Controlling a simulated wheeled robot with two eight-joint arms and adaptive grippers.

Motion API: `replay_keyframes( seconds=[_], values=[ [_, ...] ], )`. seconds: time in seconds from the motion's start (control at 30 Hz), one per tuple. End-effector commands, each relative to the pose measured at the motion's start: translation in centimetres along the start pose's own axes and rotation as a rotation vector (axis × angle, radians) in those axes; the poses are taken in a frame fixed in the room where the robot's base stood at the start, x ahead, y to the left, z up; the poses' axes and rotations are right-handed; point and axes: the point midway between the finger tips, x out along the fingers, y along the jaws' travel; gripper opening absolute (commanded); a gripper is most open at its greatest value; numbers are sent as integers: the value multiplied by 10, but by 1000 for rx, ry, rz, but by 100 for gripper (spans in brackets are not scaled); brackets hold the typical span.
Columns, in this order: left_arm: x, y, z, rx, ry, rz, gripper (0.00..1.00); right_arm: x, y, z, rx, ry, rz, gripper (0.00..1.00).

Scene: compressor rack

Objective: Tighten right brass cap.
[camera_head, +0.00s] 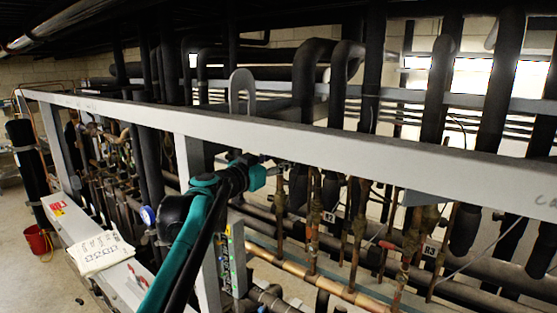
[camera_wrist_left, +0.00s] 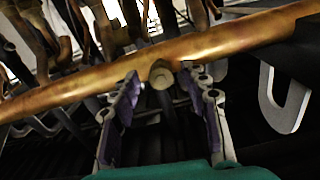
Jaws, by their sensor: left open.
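My left gripper (camera_wrist_left: 161,84) is open, with one finger on each side of the cap. The fingertips are near the pipe; I cannot tell whether they touch the cap. In the head view my left gripper (camera_head: 283,168) reaches under the grey beam towards brass valves (camera_head: 299,187). The cap cannot be made out there, nor which valve it belongs to. My right gripper is not in view.
A long grey beam (camera_head: 330,147) crosses above and close to my left gripper. Black insulated pipes (camera_head: 310,80) and copper lines (camera_head: 355,295) crowd the rack. A grey hook (camera_wrist_left: 287,98) is right of the fingers. A paper (camera_head: 100,252) lies on the lower left beam.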

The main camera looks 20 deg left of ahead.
Motion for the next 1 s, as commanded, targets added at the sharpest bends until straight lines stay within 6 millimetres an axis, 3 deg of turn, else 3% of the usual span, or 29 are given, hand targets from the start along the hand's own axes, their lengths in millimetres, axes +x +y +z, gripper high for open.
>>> replay_keyframes(
  seconds=[0.03,0.2,0.23,0.6,0.87,0.9,0.93,1.0],
  values=[
    [0,0,0,0,0,0,45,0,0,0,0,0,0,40],
    [0,0,0,0,0,0,0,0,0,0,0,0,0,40],
    [0,0,0,0,0,0,0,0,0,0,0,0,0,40],
    [0,0,0,136,1,0,0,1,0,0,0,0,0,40],
    [0,0,-1,141,1,-1,0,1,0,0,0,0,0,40],
    [0,0,-1,141,1,-1,35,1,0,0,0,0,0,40],
    [0,0,-1,141,1,-1,43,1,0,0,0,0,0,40],
    [0,0,-1,141,1,0,45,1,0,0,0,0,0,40]
  ],
)
